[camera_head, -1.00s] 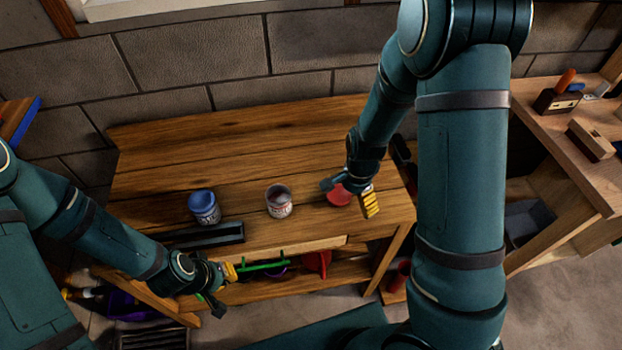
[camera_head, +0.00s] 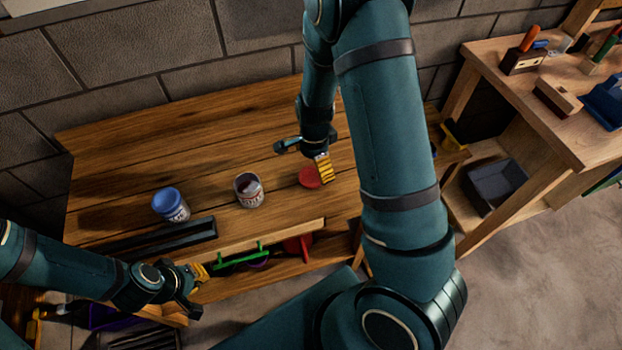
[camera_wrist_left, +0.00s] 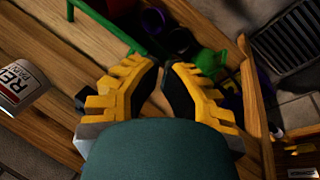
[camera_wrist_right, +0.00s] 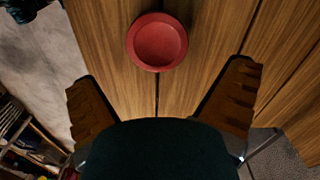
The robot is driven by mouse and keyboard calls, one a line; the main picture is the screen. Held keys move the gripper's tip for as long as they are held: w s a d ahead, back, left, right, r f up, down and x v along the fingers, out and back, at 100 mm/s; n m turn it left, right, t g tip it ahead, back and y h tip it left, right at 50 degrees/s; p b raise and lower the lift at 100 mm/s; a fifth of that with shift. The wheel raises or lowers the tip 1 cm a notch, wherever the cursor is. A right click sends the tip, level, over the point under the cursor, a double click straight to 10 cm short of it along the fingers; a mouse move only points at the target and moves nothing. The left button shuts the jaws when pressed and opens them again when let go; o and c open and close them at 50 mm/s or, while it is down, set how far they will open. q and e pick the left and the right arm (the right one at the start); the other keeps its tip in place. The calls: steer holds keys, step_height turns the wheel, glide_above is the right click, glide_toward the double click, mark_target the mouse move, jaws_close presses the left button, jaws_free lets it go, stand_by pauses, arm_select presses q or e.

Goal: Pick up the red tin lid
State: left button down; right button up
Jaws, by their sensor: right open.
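The red tin lid (camera_head: 310,178) lies flat on the wooden bench at its right part. In the right wrist view the lid (camera_wrist_right: 157,41) is a round red disc with a raised rim, ahead of the fingertips. My right gripper (camera_head: 306,157) is open and empty above the bench, close to the lid and apart from it; its fingers (camera_wrist_right: 165,88) spread to either side in the right wrist view. My left gripper (camera_head: 197,286) is low at the bench's front edge, away from the lid. In the left wrist view its fingertips (camera_wrist_left: 165,66) are close together with nothing between them.
A black tray (camera_head: 150,238) lies along the front edge. Green and red items fill the lower shelf. A second workbench (camera_head: 490,70) stands at the right.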

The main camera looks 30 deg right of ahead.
mark_target(313, 175)
steer(key=shift+a+f+b, duration=0.15)
steer(key=shift+f+b, duration=0.2)
steer(key=shift+f, duration=1)
steer(key=shift+a+f+b, duration=0.1)
steer(key=shift+f+b, duration=0.25)
steer(key=shift+f, duration=1)
steer(key=shift+s, duration=0.1)
steer(key=c, duration=0.8)
